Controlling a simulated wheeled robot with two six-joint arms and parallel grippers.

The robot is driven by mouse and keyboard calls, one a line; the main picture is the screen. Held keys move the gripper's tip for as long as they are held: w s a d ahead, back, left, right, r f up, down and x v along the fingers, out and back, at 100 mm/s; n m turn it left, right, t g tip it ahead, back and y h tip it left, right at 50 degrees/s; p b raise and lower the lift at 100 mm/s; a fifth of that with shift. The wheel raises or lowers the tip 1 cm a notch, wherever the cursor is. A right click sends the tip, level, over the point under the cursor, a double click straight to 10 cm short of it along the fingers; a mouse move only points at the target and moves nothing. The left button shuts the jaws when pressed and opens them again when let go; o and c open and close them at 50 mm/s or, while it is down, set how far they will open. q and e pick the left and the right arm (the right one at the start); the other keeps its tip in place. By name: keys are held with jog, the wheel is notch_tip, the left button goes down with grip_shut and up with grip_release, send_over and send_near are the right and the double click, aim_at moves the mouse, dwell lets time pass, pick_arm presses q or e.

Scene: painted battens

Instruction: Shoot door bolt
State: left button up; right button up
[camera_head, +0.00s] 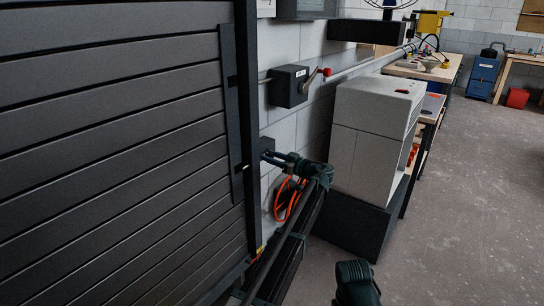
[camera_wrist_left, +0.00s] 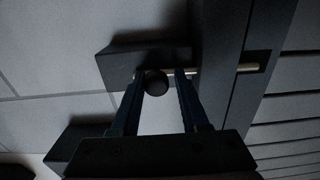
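The door bolt shows in the left wrist view as a dark housing block (camera_wrist_left: 125,62), a round dark knob (camera_wrist_left: 156,83) and a pale metal rod (camera_wrist_left: 247,68) running right across a dark post towards the slatted door (camera_wrist_left: 292,110). In the head view the slatted door (camera_head: 110,130) fills the left side, and the housing (camera_head: 267,143) sits just right of its post. My left gripper (camera_head: 272,156) is at the bolt. In the left wrist view its fingers (camera_wrist_left: 160,92) are apart, with the knob between their tips; contact is unclear.
A black box with a red-knobbed lever (camera_head: 288,86) is on the wall above my left gripper. A grey cabinet (camera_head: 372,130) stands right of my arm. An orange hose or cable coil (camera_head: 284,205) hangs behind the arm. Open floor (camera_head: 455,200) lies to the right.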

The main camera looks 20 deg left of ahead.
pick_arm(q)
jog(key=shift+o, duration=1.4)
jog(key=shift+s, duration=0.1)
jog(key=v, duration=1.3)
jog(key=shift+d, duration=0.35)
jog(key=shift+s, duration=0.1)
